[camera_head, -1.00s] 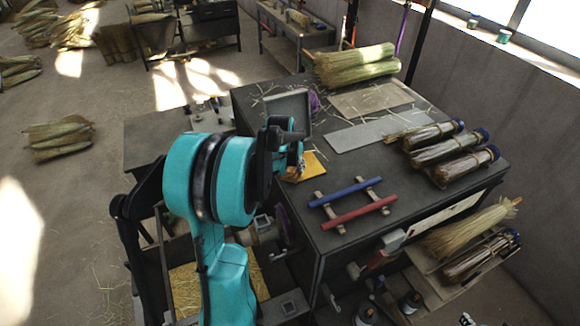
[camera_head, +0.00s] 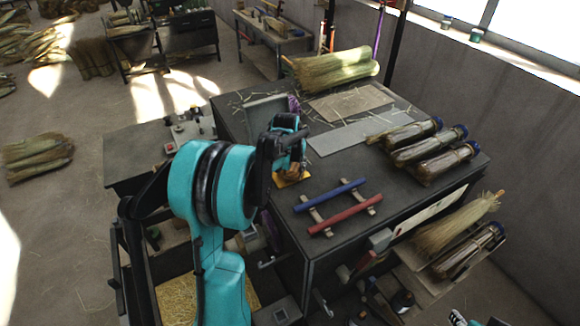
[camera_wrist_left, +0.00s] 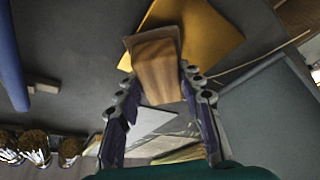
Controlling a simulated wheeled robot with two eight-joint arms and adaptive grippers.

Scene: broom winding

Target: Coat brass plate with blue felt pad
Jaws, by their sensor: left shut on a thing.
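The brass plate (camera_head: 291,181) is a thin yellow sheet on the dark table top, near its left edge, mostly hidden behind my left gripper in the head view. In the left wrist view the plate (camera_wrist_left: 212,36) lies beyond the fingertips. My left gripper (camera_head: 289,160) is over the plate, fingers pointing down. It is shut on a brown wooden block (camera_wrist_left: 157,70), apparently the back of the felt pad. No blue felt shows; its underside is hidden. The block overlaps the plate in view; I cannot tell whether they touch.
A blue rod (camera_head: 330,195) and a red rod (camera_head: 345,215) lie on wooden rests just right of the gripper. A grey panel (camera_head: 262,109) stands behind it. Several bundled brooms (camera_head: 425,150) lie at the table's right. A flat grey sheet (camera_head: 350,137) lies mid-table.

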